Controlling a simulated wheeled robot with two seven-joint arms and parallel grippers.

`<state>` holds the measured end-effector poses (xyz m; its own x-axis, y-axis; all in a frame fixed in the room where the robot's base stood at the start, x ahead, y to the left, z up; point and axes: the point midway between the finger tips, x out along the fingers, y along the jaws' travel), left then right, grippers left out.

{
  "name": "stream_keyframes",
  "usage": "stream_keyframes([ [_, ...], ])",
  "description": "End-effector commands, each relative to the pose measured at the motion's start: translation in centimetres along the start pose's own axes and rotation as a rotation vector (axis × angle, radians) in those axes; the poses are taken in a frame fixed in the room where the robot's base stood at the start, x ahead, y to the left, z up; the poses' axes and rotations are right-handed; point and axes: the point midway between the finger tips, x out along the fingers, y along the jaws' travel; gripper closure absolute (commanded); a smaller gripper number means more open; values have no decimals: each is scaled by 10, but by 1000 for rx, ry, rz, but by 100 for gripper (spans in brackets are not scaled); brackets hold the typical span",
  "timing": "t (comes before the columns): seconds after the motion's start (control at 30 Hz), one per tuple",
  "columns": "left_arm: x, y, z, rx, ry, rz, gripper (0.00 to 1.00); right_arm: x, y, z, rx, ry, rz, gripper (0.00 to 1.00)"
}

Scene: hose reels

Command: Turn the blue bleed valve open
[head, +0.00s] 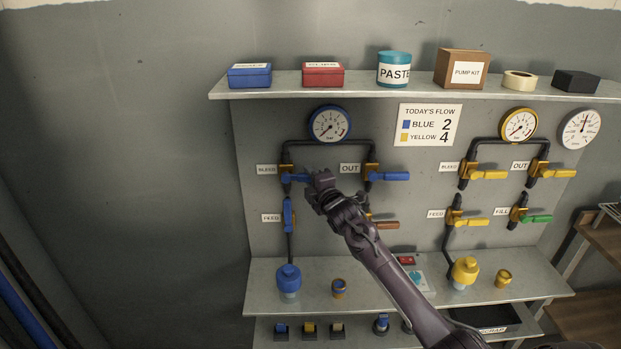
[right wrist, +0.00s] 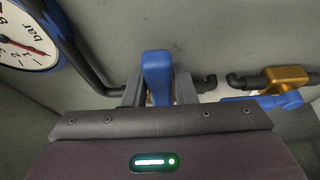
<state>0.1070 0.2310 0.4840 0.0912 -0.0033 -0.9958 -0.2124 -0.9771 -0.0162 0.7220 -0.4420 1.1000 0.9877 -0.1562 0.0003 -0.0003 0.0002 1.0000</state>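The blue bleed valve (head: 286,178) is on the upper left of the panel, right of a BLEED label. Its blue lever (head: 297,178) points right, level, across the upright pipe. My right gripper (head: 312,180) is at the lever's free end and hides part of it. In the right wrist view, the blue lever (right wrist: 158,75) stands between the two fingers of my right gripper (right wrist: 160,90), with a finger close against each side. The gripper looks shut on it. My left gripper is in neither view.
The blue OUT valve lever (head: 390,176) points right, just beyond my gripper. A blue-rimmed gauge (head: 330,124) is above. The blue FEED lever (head: 288,215) hangs below. A shelf (head: 400,92) with boxes overhangs the panel. Yellow valves (head: 488,174) are at the right.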

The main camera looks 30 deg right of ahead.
Motion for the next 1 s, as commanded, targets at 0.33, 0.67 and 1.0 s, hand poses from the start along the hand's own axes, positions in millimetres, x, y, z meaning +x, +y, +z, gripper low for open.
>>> stream_keyframes([
  [0.33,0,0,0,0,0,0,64,0,0,0,0,0,-1,100],
  [0.67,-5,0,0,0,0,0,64,0,5,0,-53,0,-22,100],
  [1.0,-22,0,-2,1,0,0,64,1,24,-1,-283,-1,-115,100],
])
